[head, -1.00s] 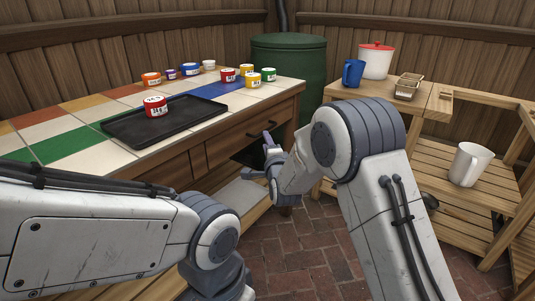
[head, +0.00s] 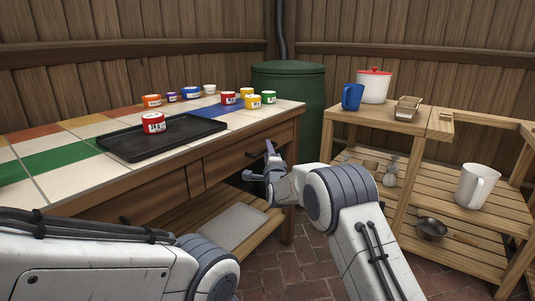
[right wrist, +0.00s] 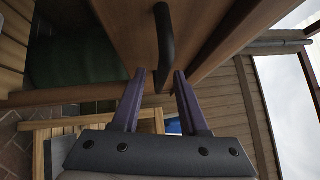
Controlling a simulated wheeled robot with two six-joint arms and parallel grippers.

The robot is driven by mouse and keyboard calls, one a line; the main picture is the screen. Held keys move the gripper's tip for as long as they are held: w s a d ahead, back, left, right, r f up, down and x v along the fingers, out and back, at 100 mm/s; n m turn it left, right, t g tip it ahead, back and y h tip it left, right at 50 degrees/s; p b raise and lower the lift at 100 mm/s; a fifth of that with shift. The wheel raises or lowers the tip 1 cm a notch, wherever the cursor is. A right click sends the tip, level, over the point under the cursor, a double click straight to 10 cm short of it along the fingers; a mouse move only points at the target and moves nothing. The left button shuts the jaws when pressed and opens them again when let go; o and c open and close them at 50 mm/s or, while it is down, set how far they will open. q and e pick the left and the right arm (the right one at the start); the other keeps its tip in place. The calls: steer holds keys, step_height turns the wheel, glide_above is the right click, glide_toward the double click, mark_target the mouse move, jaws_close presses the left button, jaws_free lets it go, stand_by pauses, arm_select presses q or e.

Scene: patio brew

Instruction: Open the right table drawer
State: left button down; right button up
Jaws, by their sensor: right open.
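The right table drawer (head: 225,158) is in the front of the tiled table (head: 75,188) and looks shut. Its dark bar handle (right wrist: 165,35) shows in the right wrist view, running down between my fingers. My right gripper (head: 258,163) is at the drawer front in the head view. In the right wrist view my right gripper (right wrist: 160,78) is open, with one finger on each side of the handle's near end. I cannot tell whether a finger touches it. The gripper partly hides the handle in the head view. My left arm comes in at lower left, its gripper out of view.
A black tray (head: 190,143) with a red jar (head: 153,123) and several small jars stand on the table. A lower shelf (head: 232,228) is under the drawers. A green barrel (head: 290,85) stands behind. A wooden shelf unit (head: 420,130) with mugs is at the right.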

steer(key=shift+w+r, duration=0.1)
steer(key=shift+w, duration=0.25)
jaws_close()
steer(key=shift+a, duration=0.1)
stand_by(1.2)
